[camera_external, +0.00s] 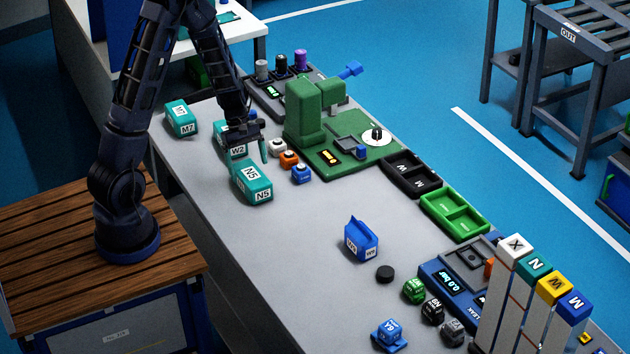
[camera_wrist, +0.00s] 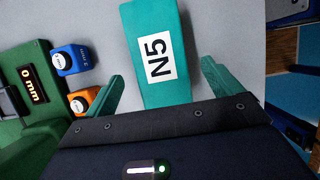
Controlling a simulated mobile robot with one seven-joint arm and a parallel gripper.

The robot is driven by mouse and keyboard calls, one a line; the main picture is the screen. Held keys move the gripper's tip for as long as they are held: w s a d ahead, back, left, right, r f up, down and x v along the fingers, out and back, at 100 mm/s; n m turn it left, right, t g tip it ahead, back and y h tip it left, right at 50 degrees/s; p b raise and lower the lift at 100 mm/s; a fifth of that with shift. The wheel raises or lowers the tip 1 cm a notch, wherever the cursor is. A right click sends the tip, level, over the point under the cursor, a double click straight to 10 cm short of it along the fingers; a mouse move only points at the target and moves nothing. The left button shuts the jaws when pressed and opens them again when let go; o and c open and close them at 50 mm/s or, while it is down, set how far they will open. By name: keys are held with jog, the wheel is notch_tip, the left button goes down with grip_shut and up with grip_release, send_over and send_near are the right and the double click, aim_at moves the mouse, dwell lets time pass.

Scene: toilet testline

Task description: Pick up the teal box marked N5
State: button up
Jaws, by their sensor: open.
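The teal box marked N5 (camera_external: 252,182) lies on the grey table in the external view, in front of the teal box marked W2 (camera_external: 233,140). In the wrist view the N5 box (camera_wrist: 152,52) reaches in between the two teal fingers, its white label facing the camera. My gripper (camera_external: 254,150) is above the table close to the N5 and W2 boxes. In the wrist view my gripper (camera_wrist: 162,88) is open, with a gap between each finger and the box. The lower end of the box is hidden by the gripper body.
A teal box marked M7 (camera_external: 181,119) stands to the left. White, orange (camera_external: 289,158) and blue (camera_external: 302,174) small blocks sit close on the right, beside the green machine (camera_external: 304,112). A blue carton (camera_external: 361,241) stands farther forward. The table in front of the N5 box is clear.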

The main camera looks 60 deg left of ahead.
aim_at(250, 173)
jog(key=shift+d+x, duration=0.15)
jog(key=shift+x, duration=1.2)
jog(key=shift+d+x, duration=0.15)
jog(key=shift+x, duration=1.2)
jog(key=shift+r, duration=0.15)
jog(key=shift+c, duration=0.2)
jog(key=c, duration=1.2)
jog(key=shift+r, duration=0.1)
